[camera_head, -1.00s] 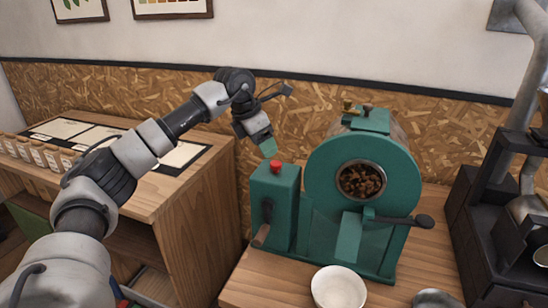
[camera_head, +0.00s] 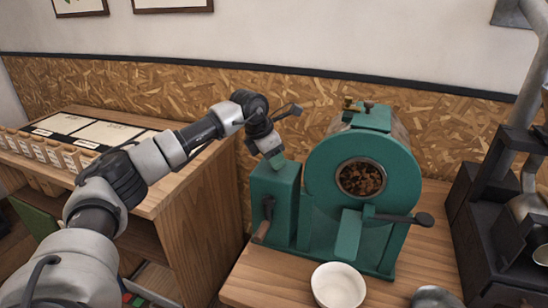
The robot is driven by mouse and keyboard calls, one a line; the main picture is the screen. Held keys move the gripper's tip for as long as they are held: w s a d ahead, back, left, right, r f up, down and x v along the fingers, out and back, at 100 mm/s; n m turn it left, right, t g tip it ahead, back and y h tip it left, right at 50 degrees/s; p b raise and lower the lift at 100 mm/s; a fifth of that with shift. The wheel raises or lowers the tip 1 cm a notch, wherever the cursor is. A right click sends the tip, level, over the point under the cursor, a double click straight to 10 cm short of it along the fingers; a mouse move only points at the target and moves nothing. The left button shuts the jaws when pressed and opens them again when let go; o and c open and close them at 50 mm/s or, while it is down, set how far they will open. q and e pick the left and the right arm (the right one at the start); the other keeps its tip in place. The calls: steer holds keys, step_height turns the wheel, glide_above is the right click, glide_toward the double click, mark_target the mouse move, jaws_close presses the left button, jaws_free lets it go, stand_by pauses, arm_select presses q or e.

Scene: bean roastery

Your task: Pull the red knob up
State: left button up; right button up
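The red knob is not visible now; the fingertips of my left gripper (camera_head: 277,160) cover the spot on top of the green box (camera_head: 273,187) where it showed before. This box is the left part of the green roaster (camera_head: 322,190). My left gripper points down and is right at the box top. I cannot tell whether its fingers are open, shut or around the knob. My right gripper is not in view.
The roaster's round window (camera_head: 361,179) shows brown beans. A black-knobbed handle (camera_head: 424,219) sticks out right. A white bowl (camera_head: 338,286) stands in front on the wooden table (camera_head: 270,283). Dark equipment (camera_head: 500,220) stands right; a wooden cabinet (camera_head: 195,220) stands left.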

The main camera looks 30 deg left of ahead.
arm_select(q)
jaws_close()
steer(key=shift+r+p, duration=0.8)
steer(key=shift+r, duration=0.65)
steer(key=shift+f, duration=0.1)
steer(key=o, duration=0.8)
jaws_free()
steer(key=b+v, duration=0.2)
steer(key=v, duration=0.8)
steer(key=shift+a+r, duration=0.1)
steer(key=shift+r, duration=0.3)
